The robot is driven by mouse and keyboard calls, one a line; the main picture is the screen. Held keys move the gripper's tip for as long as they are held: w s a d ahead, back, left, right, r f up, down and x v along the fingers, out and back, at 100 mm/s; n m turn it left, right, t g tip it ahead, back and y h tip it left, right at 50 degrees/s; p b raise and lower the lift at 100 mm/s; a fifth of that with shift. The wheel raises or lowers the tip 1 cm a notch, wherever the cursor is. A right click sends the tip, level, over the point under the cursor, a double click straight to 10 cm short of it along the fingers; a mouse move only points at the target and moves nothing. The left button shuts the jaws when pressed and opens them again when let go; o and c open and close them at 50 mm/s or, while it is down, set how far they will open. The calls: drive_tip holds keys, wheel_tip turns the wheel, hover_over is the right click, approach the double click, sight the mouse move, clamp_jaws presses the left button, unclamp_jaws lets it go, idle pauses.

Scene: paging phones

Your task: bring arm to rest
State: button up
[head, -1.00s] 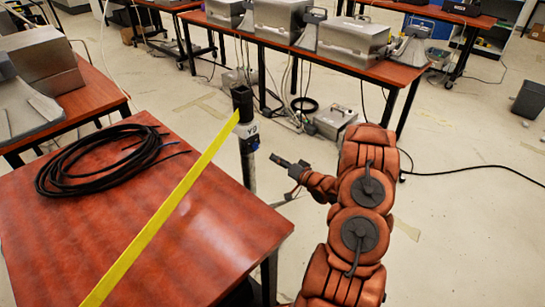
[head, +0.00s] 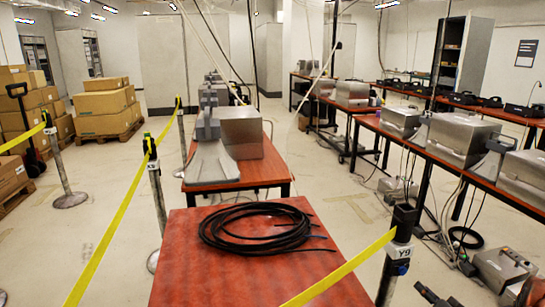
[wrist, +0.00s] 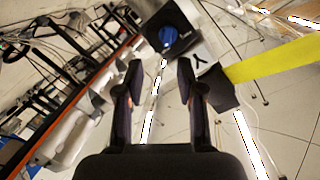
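My gripper (wrist: 160,82) is open in the wrist view, with two dark fingers apart and nothing between them. Its dark tip also shows at the bottom right of the head view (head: 430,294). It is beside a black barrier post (head: 400,240) marked Y9, with a yellow belt (head: 340,269) running from it. In the wrist view the post's head with its blue knob (wrist: 169,36) lies just beyond the fingertips. Contact with the post cannot be told.
A coiled black cable (head: 262,228) lies on a red table (head: 190,270). A metal case (head: 241,132) stands on the table behind. A long bench with metal cases (head: 457,140) runs along the right. Boxes (head: 105,110) and another belted post (head: 155,180) are at left.

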wheel_tip(320, 180, up, 10)
drive_tip(key=w+a+n+g+h+p, duration=0.1)
drive_tip(key=a+n+g+h+p, duration=0.15)
drive_tip(key=g+h, duration=0.3)
drive_tip(key=s+a+r+g+p, duration=0.2)
drive_tip(key=s+a+r+g, duration=0.3)
drive_tip(key=s+a+r, duration=0.3)
drive_tip(key=s+a+r+n+g+y+p, duration=0.1)
drive_tip(key=s+a+r+g, duration=0.1)
drive_tip(key=s+a, duration=0.6)
drive_tip(key=s+a+r+n+g+y+p, duration=0.1)
drive_tip(key=s+a+r+g, duration=0.2)
drive_tip(key=s, duration=1.1)
drive_tip(key=s+a+r+n+g+y+p, duration=0.1)
drive_tip(key=s+a+r+n+g, duration=0.1)
drive_tip(key=s+a+r, duration=0.4)
drive_tip(key=s+a, duration=0.5)
drive_tip(key=a, duration=0.3)
drive_tip(key=shift+s+g+y+p, duration=0.25)
drive_tip(key=shift+g+y+p, duration=0.1)
drive_tip(key=shift+p, duration=0.05)
drive_tip(key=shift+a, duration=0.2)
